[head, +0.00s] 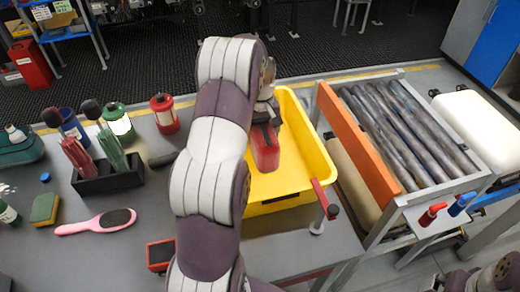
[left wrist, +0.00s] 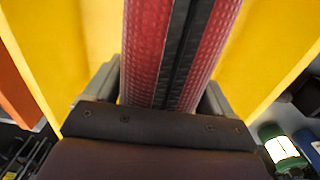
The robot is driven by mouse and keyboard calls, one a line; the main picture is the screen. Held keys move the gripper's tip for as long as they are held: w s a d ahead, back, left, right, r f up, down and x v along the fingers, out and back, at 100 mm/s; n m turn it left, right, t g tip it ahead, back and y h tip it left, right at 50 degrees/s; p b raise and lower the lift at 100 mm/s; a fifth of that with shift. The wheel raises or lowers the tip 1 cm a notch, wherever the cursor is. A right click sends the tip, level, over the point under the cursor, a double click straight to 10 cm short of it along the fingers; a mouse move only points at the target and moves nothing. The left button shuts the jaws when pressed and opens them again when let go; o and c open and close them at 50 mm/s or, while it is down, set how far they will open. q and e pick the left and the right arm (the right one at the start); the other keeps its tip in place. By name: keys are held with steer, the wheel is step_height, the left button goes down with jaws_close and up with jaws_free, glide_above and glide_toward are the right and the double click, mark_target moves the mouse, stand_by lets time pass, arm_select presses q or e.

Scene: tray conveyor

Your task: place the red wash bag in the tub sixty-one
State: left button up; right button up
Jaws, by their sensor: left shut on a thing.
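The red wash bag (head: 265,150) is inside the outline of the yellow tub (head: 313,147) in the head view, partly hidden by my arm. I cannot tell whether it touches the tub's floor. No number is legible on the tub. My left gripper (head: 266,108) is above the bag, partly hidden behind my arm. In the left wrist view the gripper (left wrist: 155,100) is shut on the red bag (left wrist: 146,50), which has a dark zip strip, with yellow tub walls (left wrist: 60,40) on both sides. My right gripper is not in view; only part of my right arm shows at bottom right.
Right of the tub stands a roller conveyor (head: 400,128) with an orange side board (head: 357,143). A red clamp-like post (head: 322,200) stands by the tub's near right corner. A pink hairbrush (head: 97,222), a sponge (head: 44,209), lanterns and a bottle caddy lie left.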

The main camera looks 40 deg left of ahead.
arm_select(q)
step_height(320, 180, down, 5)
steer(key=shift+w+a+r+p, duration=0.1)
steer(key=shift+r+p, duration=0.05)
steer(key=shift+p, duration=0.15)
steer(key=shift+f, duration=0.35)
steer(key=o, duration=1.1)
steer(key=shift+o, duration=0.2)
step_height(320, 180, up, 7)
steer(key=shift+w+f+b, duration=0.1)
steer(key=shift+f+b, duration=0.1)
steer(key=shift+b, duration=0.35)
step_height(320, 180, up, 6)
steer(key=p, duration=0.3)
steer(key=shift+f, duration=0.15)
steer(key=s+d+m+t, duration=0.1)
steer(key=s+d+m, duration=0.9)
steer(key=s+d, duration=0.7)
steer(key=d, duration=0.3)
steer(key=shift+d+f, duration=0.15)
steer(key=shift+f, duration=0.25)
